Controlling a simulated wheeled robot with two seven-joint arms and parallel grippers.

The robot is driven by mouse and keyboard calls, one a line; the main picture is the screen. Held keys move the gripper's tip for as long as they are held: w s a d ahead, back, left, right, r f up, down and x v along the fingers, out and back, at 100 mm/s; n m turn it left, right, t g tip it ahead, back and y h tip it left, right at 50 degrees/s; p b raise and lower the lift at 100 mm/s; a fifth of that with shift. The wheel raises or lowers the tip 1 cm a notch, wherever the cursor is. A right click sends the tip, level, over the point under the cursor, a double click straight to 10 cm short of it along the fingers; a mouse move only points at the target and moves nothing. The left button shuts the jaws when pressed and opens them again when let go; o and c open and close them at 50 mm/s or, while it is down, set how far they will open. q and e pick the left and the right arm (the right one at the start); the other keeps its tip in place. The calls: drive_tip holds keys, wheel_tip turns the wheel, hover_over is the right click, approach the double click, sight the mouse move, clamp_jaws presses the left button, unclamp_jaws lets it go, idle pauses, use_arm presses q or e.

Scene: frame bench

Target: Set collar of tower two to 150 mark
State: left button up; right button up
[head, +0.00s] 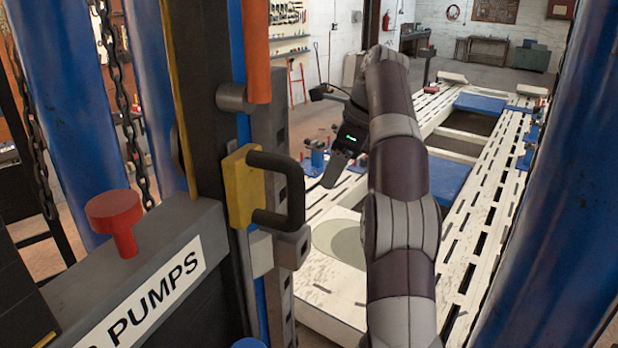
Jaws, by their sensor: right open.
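A tower (205,90) stands close on the left, a dark upright with blue and yellow strips. A yellow block with a black handle (284,185), which looks like the collar, sits on its side. No tower number or 150 mark can be read. My right gripper (333,176) is at the end of my right arm, pointing down and left. It is open and empty, to the right of the handle and apart from it, seemingly farther back. My left gripper is not in view.
A grey box with a red knob (114,222) and a "PUMPS" label (150,295) is at lower left. Thick blue posts (560,190) and hanging chains flank the view. A white slotted frame bench (480,215) with blue plates lies behind my arm.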

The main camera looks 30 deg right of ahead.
drive_tip(key=s+d, duration=0.5)
drive_tip(key=d, duration=0.1)
drive_tip(key=shift+s, duration=0.35)
